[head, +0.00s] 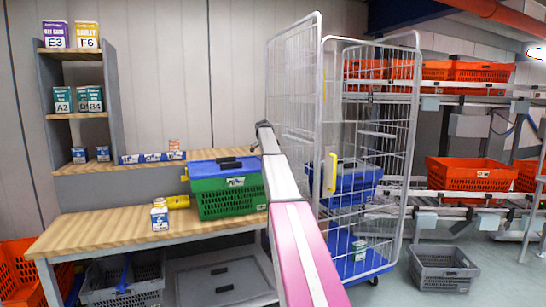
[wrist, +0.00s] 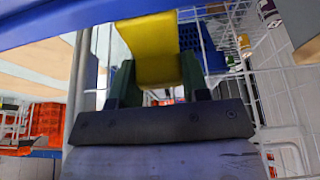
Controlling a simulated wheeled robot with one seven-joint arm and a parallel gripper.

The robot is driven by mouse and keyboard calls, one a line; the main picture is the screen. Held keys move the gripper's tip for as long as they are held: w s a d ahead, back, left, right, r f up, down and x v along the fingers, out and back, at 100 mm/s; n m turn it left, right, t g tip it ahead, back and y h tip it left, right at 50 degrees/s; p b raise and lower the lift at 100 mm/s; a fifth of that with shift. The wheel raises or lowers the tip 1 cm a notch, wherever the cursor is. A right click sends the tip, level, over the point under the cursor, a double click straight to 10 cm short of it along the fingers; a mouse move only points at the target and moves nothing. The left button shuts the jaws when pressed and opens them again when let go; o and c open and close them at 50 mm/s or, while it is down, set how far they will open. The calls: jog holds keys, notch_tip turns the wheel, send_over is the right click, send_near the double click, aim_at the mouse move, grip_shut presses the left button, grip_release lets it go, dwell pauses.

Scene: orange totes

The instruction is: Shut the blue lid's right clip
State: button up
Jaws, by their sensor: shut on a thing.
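The green tote (head: 232,201) with the blue lid (head: 222,166) stands on the wooden bench in the head view. Its left yellow clip (head: 185,174) shows at the left end. The right end and right clip are hidden behind my arm there. In the wrist view, my gripper (wrist: 158,76) has its dark fingers closed on a yellow clip (wrist: 147,40). A blue edge, apparently the lid (wrist: 50,22), crosses the top left of that view. I cannot tell how far the clip is turned. My gripper itself is hidden in the head view.
A grey crate (head: 443,268) is on the floor at right.

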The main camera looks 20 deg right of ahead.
jog(key=f+y, duration=0.1)
jog(key=y, duration=0.1)
jog(key=d+f+y, duration=0.1)
jog(key=y, duration=0.1)
jog(key=shift+y, duration=0.4)
jog(key=shift+a+f+y, duration=0.1)
jog(key=shift+f+y, duration=0.4)
jog(key=shift+y, duration=0.65)
jog(key=shift+a+f+y, duration=0.1)
jog(key=shift+f+y, duration=0.4)
jog(key=shift+y, duration=0.65)
jog(key=o, duration=0.9)
